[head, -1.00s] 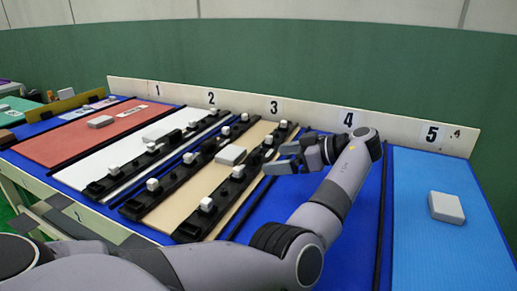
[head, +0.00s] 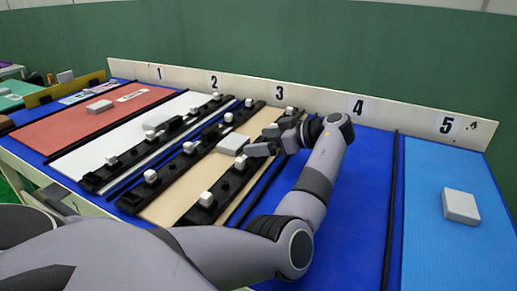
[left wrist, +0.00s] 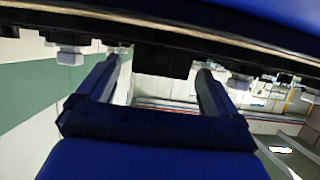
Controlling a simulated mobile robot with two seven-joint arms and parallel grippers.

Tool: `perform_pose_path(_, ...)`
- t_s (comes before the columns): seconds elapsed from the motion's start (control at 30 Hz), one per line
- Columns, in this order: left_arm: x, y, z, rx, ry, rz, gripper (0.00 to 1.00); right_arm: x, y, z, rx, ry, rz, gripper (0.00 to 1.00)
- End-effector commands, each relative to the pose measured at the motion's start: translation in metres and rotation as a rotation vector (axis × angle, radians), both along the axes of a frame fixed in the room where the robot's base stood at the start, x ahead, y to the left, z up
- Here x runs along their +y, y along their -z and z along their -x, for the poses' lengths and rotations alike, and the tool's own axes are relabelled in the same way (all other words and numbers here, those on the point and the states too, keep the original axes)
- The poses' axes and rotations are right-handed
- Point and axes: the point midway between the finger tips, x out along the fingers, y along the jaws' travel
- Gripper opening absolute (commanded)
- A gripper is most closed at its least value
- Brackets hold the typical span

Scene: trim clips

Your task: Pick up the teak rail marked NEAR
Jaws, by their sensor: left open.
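No label reading NEAR is legible, so I cannot tell which rail carries it. A dark rail (head: 226,186) with white blocks lies along the right side of the beige panel (head: 172,207). Another dark rail (head: 165,178) lies along that panel's left side, and a third (head: 128,161) on the white panel. My left gripper (head: 263,141) is open, over the far part of the right-hand rail; contact cannot be told. In the left wrist view, a dark rail (left wrist: 175,58) with pale blocks crosses beyond the open fingers (left wrist: 158,70). My right gripper is out of view.
A white backboard (head: 320,103) numbered 1 to 5 stands behind the panels. A grey-white block (head: 233,144) sits on the beige panel, close left of my gripper. A light-blue panel (head: 430,235) with a white block (head: 460,206) lies right. Bare blue surface (head: 345,225) lies between.

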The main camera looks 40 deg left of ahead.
Motion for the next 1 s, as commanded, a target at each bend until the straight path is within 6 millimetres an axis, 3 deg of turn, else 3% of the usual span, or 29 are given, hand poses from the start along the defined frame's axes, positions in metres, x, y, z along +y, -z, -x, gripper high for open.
perform_pose_path(0.2,0.001,0.0,0.0,0.0,0.0,0.0,0.94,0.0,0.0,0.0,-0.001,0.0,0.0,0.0)
perform_pose_path(0.43,0.001,0.0,0.0,0.0,0.0,0.0,0.21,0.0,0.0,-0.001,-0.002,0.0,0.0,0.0)
perform_pose_path(0.77,0.001,-0.004,0.0,-0.002,0.0,-0.003,0.21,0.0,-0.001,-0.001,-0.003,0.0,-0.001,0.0)
perform_pose_path(1.0,0.001,-0.031,0.0,-0.006,-0.001,-0.004,0.21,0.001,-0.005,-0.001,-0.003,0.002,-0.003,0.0)
